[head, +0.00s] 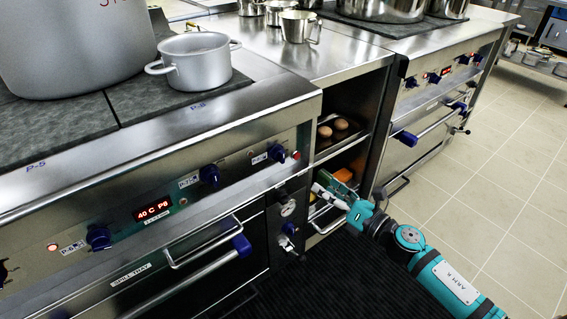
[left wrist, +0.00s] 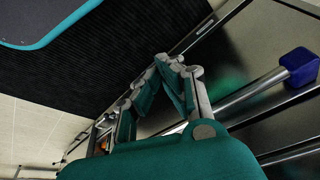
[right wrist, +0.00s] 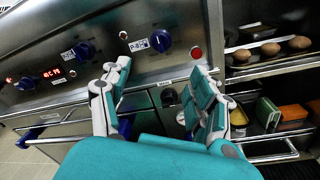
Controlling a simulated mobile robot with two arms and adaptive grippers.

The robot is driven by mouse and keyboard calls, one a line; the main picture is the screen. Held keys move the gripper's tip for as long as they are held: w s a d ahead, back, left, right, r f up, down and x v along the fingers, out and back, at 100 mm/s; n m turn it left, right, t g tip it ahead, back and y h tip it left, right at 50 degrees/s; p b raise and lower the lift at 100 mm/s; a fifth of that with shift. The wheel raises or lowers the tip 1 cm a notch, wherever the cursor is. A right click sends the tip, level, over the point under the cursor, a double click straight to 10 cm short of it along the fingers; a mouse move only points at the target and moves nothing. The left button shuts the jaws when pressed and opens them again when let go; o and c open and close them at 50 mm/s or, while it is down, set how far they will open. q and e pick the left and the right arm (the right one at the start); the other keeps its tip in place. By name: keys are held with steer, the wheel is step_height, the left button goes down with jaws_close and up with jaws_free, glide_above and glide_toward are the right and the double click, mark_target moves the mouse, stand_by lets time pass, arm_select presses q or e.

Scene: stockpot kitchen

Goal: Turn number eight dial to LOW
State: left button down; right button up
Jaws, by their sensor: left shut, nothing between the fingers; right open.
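The stove front carries several blue dials. The rightmost one, next to a red lamp, seems to be the number eight dial (head: 277,152); its small label is hard to read. In the right wrist view this dial (right wrist: 161,40) is ahead of the fingers, its pointer angle unclear. My right gripper (head: 332,190) is open and empty, below and right of the dial in the head view. In the right wrist view my right gripper (right wrist: 160,80) has its fingers spread, apart from the dial. My left gripper (left wrist: 172,62) is shut and empty near a steel panel; it is outside the head view.
Another blue dial (head: 209,174) sits left, beyond it a red display (head: 154,211). An oven handle (head: 200,277) sticks out below. An open shelf with brown eggs (head: 341,124) is to the right. A small pot (head: 196,67) stands on the stovetop. Tiled floor (head: 500,190) is clear.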

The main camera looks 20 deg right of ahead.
glide_toward(284, 158)
steer(key=w, duration=0.2)
steer(key=x, duration=0.8)
steer(key=shift+w+a+f, duration=0.1)
steer(key=shift+w+a, duration=0.05)
steer(key=shift+a, duration=0.3)
arm_select(q)
steer(key=shift+r, duration=0.25)
arm_select(e)
steer(key=shift+c, duration=0.8)
steer(key=c, duration=1)
arm_select(q)
steer(key=shift+f, duration=0.2)
